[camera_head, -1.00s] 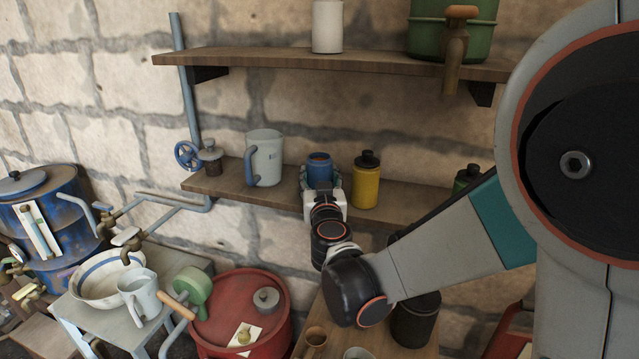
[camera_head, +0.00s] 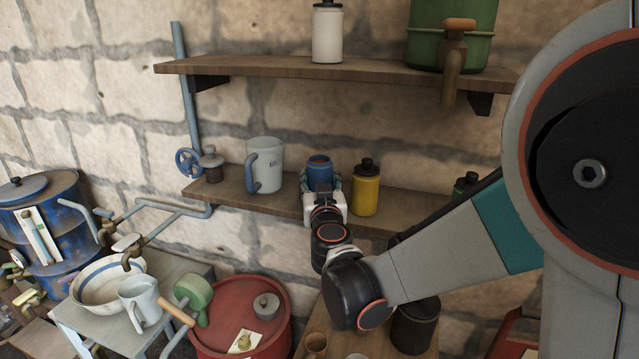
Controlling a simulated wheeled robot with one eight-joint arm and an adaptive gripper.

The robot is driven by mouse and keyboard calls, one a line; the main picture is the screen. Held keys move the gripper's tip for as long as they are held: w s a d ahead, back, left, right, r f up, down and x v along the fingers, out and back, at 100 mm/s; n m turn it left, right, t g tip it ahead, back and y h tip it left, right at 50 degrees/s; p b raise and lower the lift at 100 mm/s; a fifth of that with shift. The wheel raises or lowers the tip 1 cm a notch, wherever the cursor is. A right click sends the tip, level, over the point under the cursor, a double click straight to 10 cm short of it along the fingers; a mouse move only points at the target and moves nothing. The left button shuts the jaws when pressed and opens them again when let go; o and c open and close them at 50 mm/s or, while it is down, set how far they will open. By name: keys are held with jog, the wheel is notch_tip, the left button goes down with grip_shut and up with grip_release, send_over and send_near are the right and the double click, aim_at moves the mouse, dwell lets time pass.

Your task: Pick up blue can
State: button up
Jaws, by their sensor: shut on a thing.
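The blue can (camera_head: 319,172) stands upright at the lower wooden shelf (camera_head: 225,190), between a pale pitcher and a yellow bottle. My gripper (camera_head: 321,186) reaches it from the front and is shut on it, with a finger on each side. The can's lower part is hidden behind the gripper. I cannot tell whether the can's base touches the shelf.
The yellow bottle (camera_head: 365,188) stands close on the can's right. The pale pitcher (camera_head: 268,166) with a blue handle is on its left. The upper shelf (camera_head: 270,67) runs above, with a white bottle (camera_head: 327,35) and a green container (camera_head: 480,30). A red barrel (camera_head: 262,295) stands below.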

jog(key=shift+r+p, duration=2.95)
jog(key=shift+r, duration=1.4)
jog(key=o, duration=0.4)
grip_shut()
